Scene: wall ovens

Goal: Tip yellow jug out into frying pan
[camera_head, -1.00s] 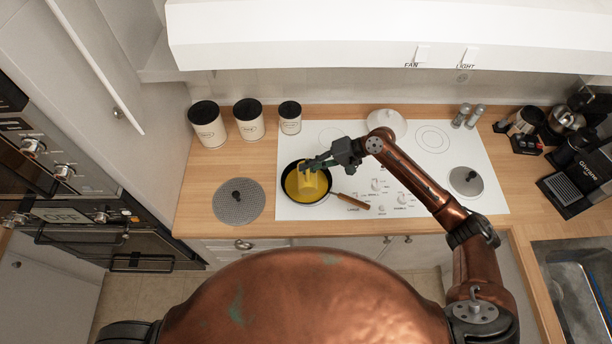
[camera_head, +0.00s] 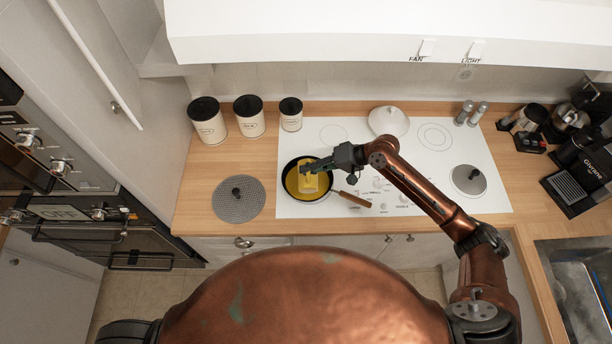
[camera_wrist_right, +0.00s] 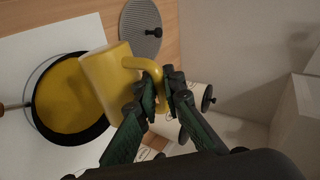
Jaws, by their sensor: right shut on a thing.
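The yellow jug (camera_head: 308,182) is over the frying pan in the head view, and it also shows tilted in the right wrist view (camera_wrist_right: 108,82). My right gripper (camera_head: 322,165) is shut on the jug's handle; in the right wrist view its fingers (camera_wrist_right: 160,92) close around the handle. The black frying pan (camera_head: 290,196) sits on the white cooktop with its wooden handle pointing right. Yellow contents (camera_wrist_right: 68,95) cover the pan's bottom. The inside of the jug is hidden from me. My left gripper is not in view.
A round grey mesh lid (camera_head: 228,203) lies left of the pan. Several cream canisters (camera_head: 249,122) stand behind it. A white lidded dish (camera_head: 388,124) and another round lid (camera_head: 468,184) are on the cooktop's back and right. The hood (camera_head: 390,40) overhangs the back.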

